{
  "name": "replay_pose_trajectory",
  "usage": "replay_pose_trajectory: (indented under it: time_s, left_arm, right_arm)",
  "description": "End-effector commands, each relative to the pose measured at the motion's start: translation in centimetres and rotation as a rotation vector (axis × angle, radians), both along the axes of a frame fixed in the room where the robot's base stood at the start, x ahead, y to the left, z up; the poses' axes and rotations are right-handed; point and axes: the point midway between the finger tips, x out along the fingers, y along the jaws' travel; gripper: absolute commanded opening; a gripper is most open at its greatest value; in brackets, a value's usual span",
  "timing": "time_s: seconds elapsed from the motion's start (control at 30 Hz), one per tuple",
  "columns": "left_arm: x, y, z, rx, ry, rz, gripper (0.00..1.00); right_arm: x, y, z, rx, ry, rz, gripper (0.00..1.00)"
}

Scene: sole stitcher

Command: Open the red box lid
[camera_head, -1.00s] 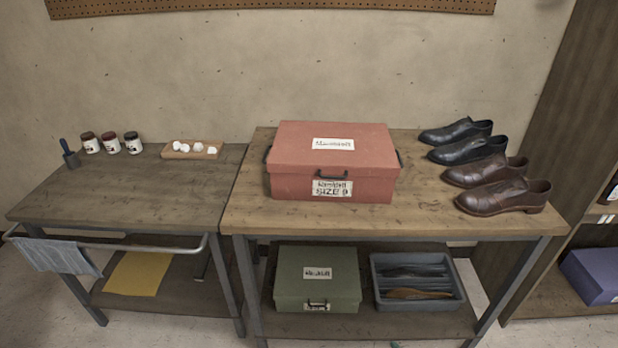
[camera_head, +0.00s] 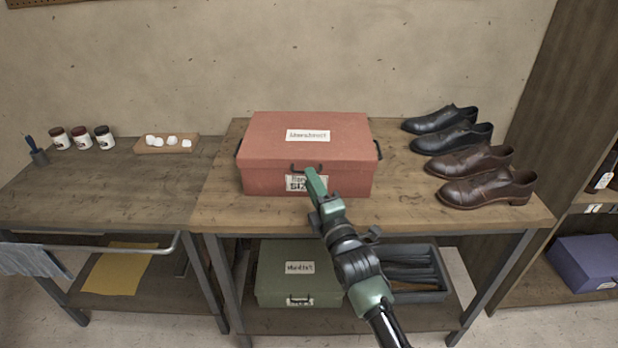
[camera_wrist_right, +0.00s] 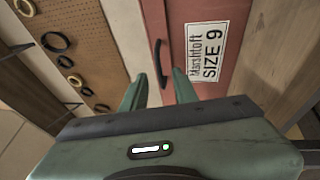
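The red box (camera_head: 270,178) stands on the right-hand wooden table with its lid (camera_head: 345,140) closed. A dark handle (camera_head: 296,167) sits on the lid's front edge, above a size label. My right gripper (camera_head: 314,180) reaches up to the front of the box, its tips just by the handle and over part of the label. In the right wrist view, its two green fingers (camera_wrist_right: 160,90) are spread apart. My left gripper is not in view.
Black and brown shoes (camera_head: 480,185) stand on the table right of the box. A green box (camera_head: 270,285) and a grey bin (camera_head: 440,270) sit on the shelf below. Jars (camera_head: 82,138) and a small tray (camera_head: 190,148) stand on the left table.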

Motion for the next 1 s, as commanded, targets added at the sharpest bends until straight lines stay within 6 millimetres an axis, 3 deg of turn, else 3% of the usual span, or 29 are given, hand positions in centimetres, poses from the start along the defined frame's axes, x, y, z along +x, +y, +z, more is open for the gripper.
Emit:
replay_pose_trajectory:
  time_s: [0.13,0.43,0.47,0.57,1.0]
  left_arm:
    - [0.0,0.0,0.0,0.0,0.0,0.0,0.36]
    - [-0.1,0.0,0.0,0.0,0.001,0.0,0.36]
    - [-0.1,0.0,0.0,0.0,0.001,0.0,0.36]
    - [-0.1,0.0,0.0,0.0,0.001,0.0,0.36]
    - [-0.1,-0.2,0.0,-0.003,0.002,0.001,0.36]
  right_arm:
    - [1.3,0.5,0.2,-0.001,0.001,0.0,0.29]
    - [1.6,0.6,0.2,-0.001,0.002,0.0,0.29]
    - [1.6,0.6,0.2,-0.001,0.002,0.0,0.26]
    - [1.6,0.6,0.2,-0.001,0.002,0.0,0.0]
    - [1.6,0.6,0.1,-0.001,0.003,0.0,0.0]
